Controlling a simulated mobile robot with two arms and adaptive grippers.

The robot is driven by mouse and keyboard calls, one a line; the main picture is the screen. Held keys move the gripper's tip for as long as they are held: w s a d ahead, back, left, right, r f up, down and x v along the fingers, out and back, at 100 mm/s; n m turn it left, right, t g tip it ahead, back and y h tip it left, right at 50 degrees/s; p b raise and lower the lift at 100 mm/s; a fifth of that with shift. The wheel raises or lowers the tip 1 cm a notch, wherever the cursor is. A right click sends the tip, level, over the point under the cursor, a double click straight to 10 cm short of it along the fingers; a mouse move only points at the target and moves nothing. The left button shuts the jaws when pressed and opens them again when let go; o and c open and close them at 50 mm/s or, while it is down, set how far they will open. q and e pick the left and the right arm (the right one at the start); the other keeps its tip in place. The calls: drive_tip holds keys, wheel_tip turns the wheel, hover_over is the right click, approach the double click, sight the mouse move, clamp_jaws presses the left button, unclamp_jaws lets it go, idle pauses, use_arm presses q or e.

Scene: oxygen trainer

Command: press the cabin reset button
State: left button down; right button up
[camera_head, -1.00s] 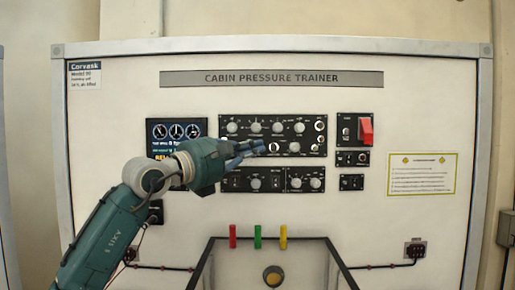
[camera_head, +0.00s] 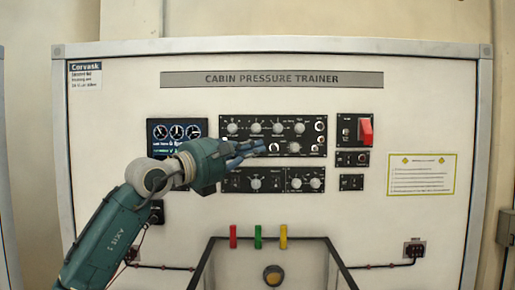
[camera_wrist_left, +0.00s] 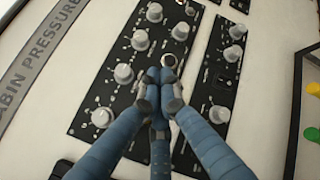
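The cabin pressure trainer panel (camera_head: 420,110) stands upright in front of me. Its upper black control plate (camera_head: 312,122) carries several knobs and a round button with a pale rim (camera_head: 273,147), which also shows in the wrist view (camera_wrist_left: 168,60). I cannot read the label of this button. My left gripper (camera_head: 263,146) has its blue fingers closed together, with the tips at the button. In the wrist view the fingertips (camera_wrist_left: 161,76) lie at its lower edge; I cannot tell whether they touch it. The gripper holds nothing. My right gripper is out of view.
A display (camera_head: 177,131) sits left of the plate, partly behind my arm. A red guarded switch (camera_head: 366,131) is at the right. A lower knob plate (camera_head: 303,179) lies below the fingers. Red, yellow and green levers (camera_head: 258,237) stand lower down.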

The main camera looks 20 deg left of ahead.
use_arm(q)
drive_tip(key=shift+a, duration=0.1)
drive_tip(key=shift+s+d+f+b, duration=0.1)
drive_tip(key=shift+s+d+b, duration=0.1)
drive_tip(key=shift+s+b, duration=0.4)
drive_tip(key=shift+s, duration=0.1)
drive_tip(key=s+b, duration=0.1)
drive_tip(key=s+d+b, duration=0.1)
drive_tip(key=s, duration=0.1)
drive_tip(key=s+b, duration=0.1)
drive_tip(key=shift+s+d, duration=0.25)
drive_tip(key=shift+s, duration=0.05)
idle(0.8)
